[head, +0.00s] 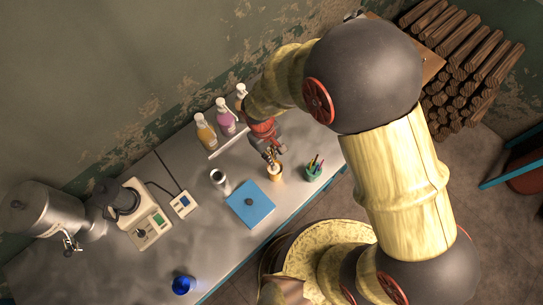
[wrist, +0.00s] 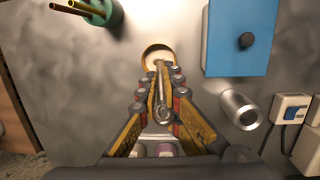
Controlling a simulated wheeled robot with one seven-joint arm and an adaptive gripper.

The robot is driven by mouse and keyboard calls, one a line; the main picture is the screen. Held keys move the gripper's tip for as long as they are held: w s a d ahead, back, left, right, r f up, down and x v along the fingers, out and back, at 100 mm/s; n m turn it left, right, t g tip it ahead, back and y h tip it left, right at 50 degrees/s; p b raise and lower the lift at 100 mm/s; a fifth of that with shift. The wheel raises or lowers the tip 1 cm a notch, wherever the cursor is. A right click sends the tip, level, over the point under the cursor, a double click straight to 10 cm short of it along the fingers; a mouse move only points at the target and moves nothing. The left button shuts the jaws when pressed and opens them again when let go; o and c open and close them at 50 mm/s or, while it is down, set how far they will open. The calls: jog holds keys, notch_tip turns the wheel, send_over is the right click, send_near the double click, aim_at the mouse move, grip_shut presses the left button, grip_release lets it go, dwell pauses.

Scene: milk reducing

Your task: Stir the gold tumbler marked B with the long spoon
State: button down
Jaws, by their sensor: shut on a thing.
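The gold tumbler (head: 276,174) stands on the metal bench, and its round rim shows in the wrist view (wrist: 147,50) with pale contents inside. No letter B is readable on it. My gripper (head: 271,152) is above the tumbler, pointing down. In the wrist view my gripper (wrist: 161,82) is shut on the long spoon (wrist: 162,108), a thin metal piece between the fingers. The spoon's far end reaches over or into the tumbler's mouth; its depth is hidden.
A blue box (head: 250,204) with a dark knob and a silver cup (head: 220,182) stand left of the tumbler; a green pen cup (head: 313,171) stands right. Bottles (head: 205,133) line the wall. A white device (head: 147,228) and blue cup (head: 183,285) are further left.

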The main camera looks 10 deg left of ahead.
aim_at(269, 151)
jog(key=shift+a+r+p, duration=0.2)
jog(key=shift+r+p, duration=0.55)
jog(key=shift+r, duration=0.45)
jog(key=shift+a+r+p, duration=0.15)
jog(key=shift+r+p, duration=0.55)
jog(key=shift+r, duration=0.5)
jog(key=shift+r+p, duration=1.65)
jog(key=shift+r, duration=0.85)
